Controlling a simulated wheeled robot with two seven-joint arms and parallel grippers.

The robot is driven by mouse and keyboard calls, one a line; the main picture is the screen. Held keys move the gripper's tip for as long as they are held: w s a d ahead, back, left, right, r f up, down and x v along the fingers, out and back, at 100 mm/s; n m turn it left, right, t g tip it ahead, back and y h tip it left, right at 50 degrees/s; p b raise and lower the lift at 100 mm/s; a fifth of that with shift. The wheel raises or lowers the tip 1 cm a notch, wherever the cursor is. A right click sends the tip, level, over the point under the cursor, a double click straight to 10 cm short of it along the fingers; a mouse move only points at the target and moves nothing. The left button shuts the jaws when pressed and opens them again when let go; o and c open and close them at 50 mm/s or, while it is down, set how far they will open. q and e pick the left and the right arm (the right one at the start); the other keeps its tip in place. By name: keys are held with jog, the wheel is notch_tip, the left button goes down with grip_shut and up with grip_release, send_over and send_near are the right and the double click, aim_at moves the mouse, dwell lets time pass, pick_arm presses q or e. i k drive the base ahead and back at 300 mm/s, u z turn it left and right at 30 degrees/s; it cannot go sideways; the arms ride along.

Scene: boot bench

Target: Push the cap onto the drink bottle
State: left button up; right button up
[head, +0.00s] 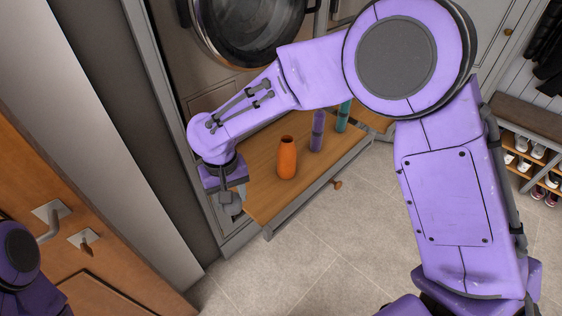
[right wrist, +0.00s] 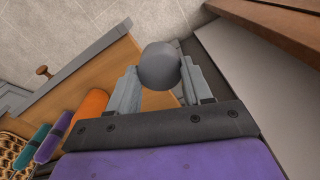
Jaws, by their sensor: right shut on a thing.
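The drink bottle is likely the orange one (head: 287,160), upright on the wooden bench top with a dark open mouth. Its orange side also shows in the right wrist view (right wrist: 88,108). My right gripper (head: 238,197) is over the left end of the bench, left of the orange bottle and apart from it. In the right wrist view my right gripper (right wrist: 160,82) is shut on a round grey piece (right wrist: 159,65), which looks like the cap. Its underside is hidden. My left gripper is out of view; only part of that arm shows at lower left.
A purple bottle (head: 317,131) and a teal bottle (head: 342,118) stand behind the orange one. The wooden bench top (head: 262,188) has bare room left of the orange bottle. A woven basket (right wrist: 12,150) shows in the wrist view. A round-doored machine (head: 245,35) is behind.

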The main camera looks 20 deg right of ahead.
aim_at(286, 150)
jog(key=z, duration=2.6)
jog(key=k, duration=0.9)
jog(key=u, duration=0.95)
jog(key=i, duration=0.95)
